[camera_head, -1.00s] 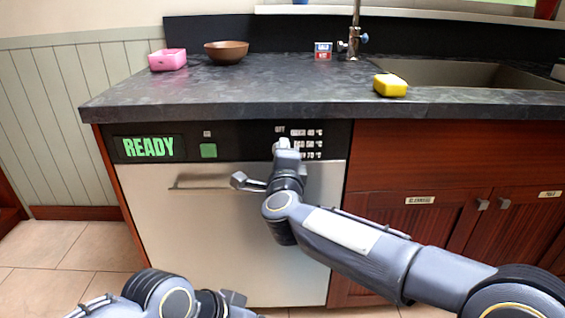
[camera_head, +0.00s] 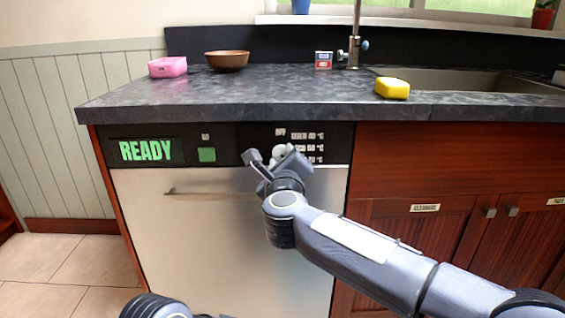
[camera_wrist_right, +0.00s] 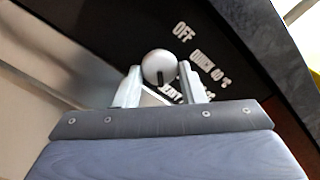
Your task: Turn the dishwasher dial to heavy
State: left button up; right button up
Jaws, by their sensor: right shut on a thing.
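The dishwasher dial (camera_head: 279,152) is a round pale knob on the black control panel, partly covered by my gripper in the head view. In the right wrist view the dial (camera_wrist_right: 159,66) sits between the two fingertips of my right gripper (camera_wrist_right: 160,86), which is shut on it. A dark mark on the knob points down in that view. My right gripper (camera_head: 276,164) reaches the panel from below in the head view. Labels beside the dial read OFF (camera_wrist_right: 182,32) and QUICK 40 °C; lower ones are partly hidden by a finger. My left gripper is out of view.
A green READY display (camera_head: 146,150) and a green button (camera_head: 207,154) are left of the dial. The door handle (camera_head: 210,195) lies below. The dark countertop (camera_head: 250,105) overhangs above, with a yellow sponge (camera_head: 392,88), brown bowl (camera_head: 227,60) and pink container (camera_head: 167,67).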

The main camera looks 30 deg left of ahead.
jog(key=shift+f, duration=0.1)
dwell(0.3)
jog(key=o, duration=1)
jog(key=shift+c, duration=0.2)
jog(key=v, duration=0.8)
jog(key=shift+p, duration=0.45)
jog(key=shift+w, duration=0.1)
